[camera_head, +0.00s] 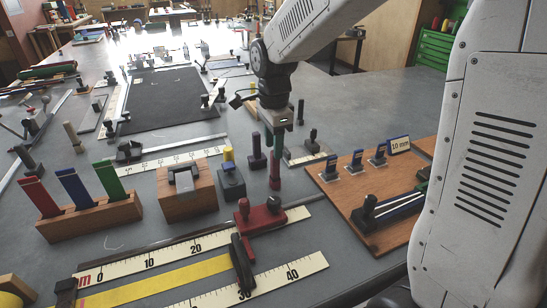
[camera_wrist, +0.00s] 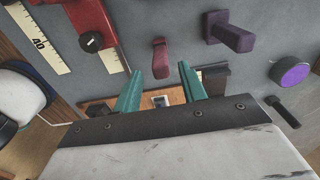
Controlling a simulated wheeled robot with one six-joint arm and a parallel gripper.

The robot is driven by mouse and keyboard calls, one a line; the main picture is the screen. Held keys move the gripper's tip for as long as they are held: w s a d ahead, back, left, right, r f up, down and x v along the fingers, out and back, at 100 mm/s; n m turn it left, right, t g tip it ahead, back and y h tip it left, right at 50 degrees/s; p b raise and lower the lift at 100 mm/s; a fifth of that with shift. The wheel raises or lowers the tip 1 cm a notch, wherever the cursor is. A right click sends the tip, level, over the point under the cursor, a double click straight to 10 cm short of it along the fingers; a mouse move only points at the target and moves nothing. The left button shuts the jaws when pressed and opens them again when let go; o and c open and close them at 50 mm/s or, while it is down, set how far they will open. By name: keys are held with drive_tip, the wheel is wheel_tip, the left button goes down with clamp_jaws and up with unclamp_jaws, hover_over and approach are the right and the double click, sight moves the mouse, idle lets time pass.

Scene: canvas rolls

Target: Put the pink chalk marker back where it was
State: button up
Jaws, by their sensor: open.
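The pink chalk marker (camera_head: 275,172) stands upright on the grey table, just below my gripper in the head view. In the wrist view the pink marker (camera_wrist: 160,57) shows between and just ahead of the two teal fingertips. My gripper (camera_head: 278,142) points down over the marker. Its teal fingers (camera_wrist: 160,72) are apart, with a gap on both sides of the marker and nothing visibly held. A purple marker (camera_head: 256,152) stands close behind the pink one; it also shows in the wrist view (camera_wrist: 232,36).
A wooden board with small blue-topped pieces (camera_head: 335,190) is on the right. A black mat (camera_head: 162,100) lies farther back.

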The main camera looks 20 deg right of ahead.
wheel_tip(320, 180, up, 6)
drive_tip(key=shift+f, duration=0.2)
drive_tip(key=shift+r, duration=0.3)
drive_tip(key=shift+s+r, duration=0.15)
drive_tip(key=shift+s, duration=0.1)
drive_tip(key=s+d+n, duration=0.1)
drive_tip(key=s+n, duration=0.8)
drive_tip(key=s, duration=0.4)
drive_tip(key=s+d+n+t, duration=0.1)
drive_tip(key=s+d+n, duration=0.1)
drive_tip(key=s+n, duration=0.7)
drive_tip(key=shift+s+d+r, duration=0.2)
drive_tip(key=shift+s+d, duration=0.05)
drive_tip(key=shift+s, duration=2)
